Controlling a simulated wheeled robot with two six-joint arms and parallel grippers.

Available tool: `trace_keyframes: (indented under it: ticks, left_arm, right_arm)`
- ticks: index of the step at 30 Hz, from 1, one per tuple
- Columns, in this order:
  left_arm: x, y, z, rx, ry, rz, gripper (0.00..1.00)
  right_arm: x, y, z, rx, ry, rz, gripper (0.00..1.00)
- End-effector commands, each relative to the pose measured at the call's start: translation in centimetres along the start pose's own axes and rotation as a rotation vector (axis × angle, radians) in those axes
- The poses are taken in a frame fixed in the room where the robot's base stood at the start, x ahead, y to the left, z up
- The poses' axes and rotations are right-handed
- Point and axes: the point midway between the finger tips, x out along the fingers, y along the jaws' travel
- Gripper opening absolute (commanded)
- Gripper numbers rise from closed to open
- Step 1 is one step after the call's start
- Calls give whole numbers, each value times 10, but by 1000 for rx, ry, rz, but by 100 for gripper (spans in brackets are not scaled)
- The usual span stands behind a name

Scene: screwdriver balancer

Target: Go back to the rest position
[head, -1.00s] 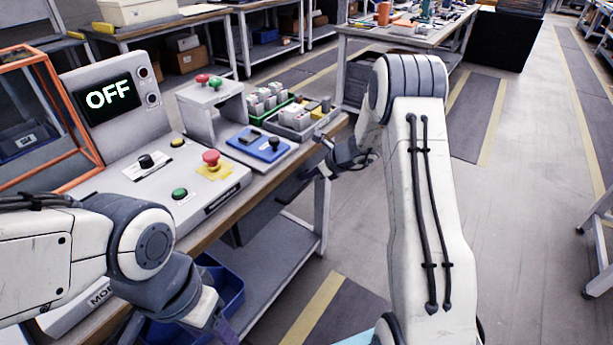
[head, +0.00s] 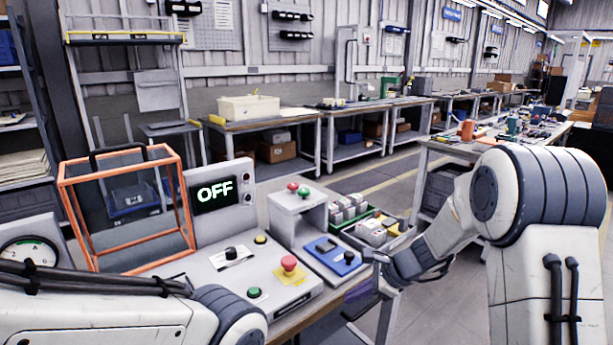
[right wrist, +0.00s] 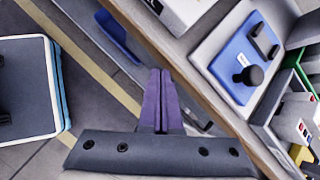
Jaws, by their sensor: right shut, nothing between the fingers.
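My right gripper (head: 372,256) is by the right front edge of the workbench, beside the blue switch plate (head: 331,256). In the right wrist view its two purple fingers (right wrist: 160,78) lie together, shut, with nothing between them. They are over the floor next to the bench edge, apart from the blue plate (right wrist: 243,62). My left arm crosses the lower left of the head view. Its gripper is out of the picture.
Bins of grey parts (head: 372,232) stand behind the gripper. Floor (head: 408,168) is open beyond.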

Motion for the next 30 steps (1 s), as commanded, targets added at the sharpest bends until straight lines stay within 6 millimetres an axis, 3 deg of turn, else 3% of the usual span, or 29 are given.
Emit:
trace_keyframes:
  ticks: [1, 3, 6, 9, 13, 18, 22, 24, 30]
  left_arm:
    - [0, 0, 0, 0, 0, 0, 58]
    - [0, 0, 0, 0, 0, 0, 58]
    - [0, 0, 0, 0, 0, 0, 58]
    - [0, 0, 0, 0, 0, 0, 58]
    - [0, 0, 0, 0, 0, 0, 58]
    - [0, 0, 0, 0, 0, 0, 58]
    - [0, 0, 0, 0, 0, 0, 58]
    - [-25, 2, -1, 0, 0, 0, 58]
    - [-65, 5, -4, 0, 1, 0, 58]
  right_arm:
    - [-2, 28, 33, -175, 2, 66, 0]
    - [-6, 72, 65, -431, 6, 165, 0]
    - [-20, 139, 99, -825, 4, 308, 0]
    - [-40, 200, 112, -1210, -8, 441, 0]
    - [-66, 252, 109, -1608, -23, 570, 0]
    - [-92, 292, 93, -2029, -38, 694, 0]
    - [-109, 311, 78, -2322, -46, 775, 0]
    - [-126, 302, 93, -2285, -43, 772, 0]
    - [-157, 292, 117, -2278, -42, 770, 0]
